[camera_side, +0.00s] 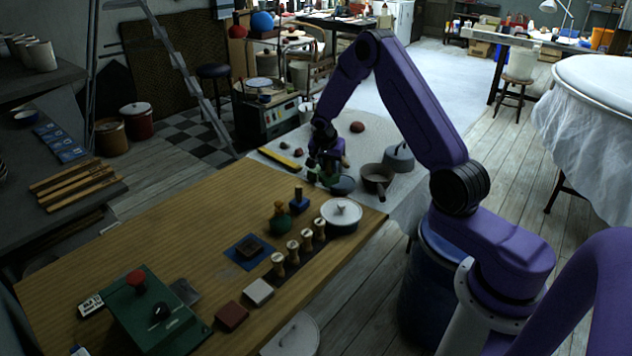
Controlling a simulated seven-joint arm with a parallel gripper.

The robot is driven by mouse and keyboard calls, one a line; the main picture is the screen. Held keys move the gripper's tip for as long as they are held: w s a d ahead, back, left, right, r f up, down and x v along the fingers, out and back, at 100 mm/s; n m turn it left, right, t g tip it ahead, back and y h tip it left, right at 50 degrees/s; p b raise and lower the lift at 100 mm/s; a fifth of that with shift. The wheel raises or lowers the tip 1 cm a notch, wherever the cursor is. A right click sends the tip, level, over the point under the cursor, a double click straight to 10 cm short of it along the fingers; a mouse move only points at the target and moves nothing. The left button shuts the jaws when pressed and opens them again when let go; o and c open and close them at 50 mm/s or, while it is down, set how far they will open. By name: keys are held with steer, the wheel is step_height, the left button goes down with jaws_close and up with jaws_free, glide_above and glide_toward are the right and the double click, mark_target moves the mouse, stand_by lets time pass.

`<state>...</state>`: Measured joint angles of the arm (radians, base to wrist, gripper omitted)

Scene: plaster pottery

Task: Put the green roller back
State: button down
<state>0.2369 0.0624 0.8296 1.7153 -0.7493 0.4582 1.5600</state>
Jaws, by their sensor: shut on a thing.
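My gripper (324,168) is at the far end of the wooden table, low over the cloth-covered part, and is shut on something. A small patch of green (313,175) shows at its fingertips; I take it to be the green roller, mostly hidden by the dark fingers. Whether it touches the surface below cannot be told. A dark teal round dish (343,185) is just right of the fingers. A row of several light wooden stamp-like pieces (293,251) stands on a dark strip nearer on the table.
Near my gripper are a brown pan (376,178), a grey lidded pot (399,157) and a yellow bar (281,158). A white-lidded pot (341,214), a green bulbous bottle (280,217) and a blue stamp (299,200) stand nearer. The table's left middle (170,225) is clear.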

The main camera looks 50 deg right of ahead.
steer(key=shift+w+d+f, duration=0.5)
steer(key=shift+w+f, duration=0.75)
steer(key=shift+f, duration=0.5)
steer(key=shift+w+d+f, duration=0.55)
steer(key=shift+w+f, duration=0.75)
steer(key=shift+f, duration=0.45)
steer(key=shift+w+d+f, duration=0.5)
steer(key=shift+w+f, duration=0.75)
steer(key=shift+f, duration=0.5)
steer(key=shift+f, duration=0.25)
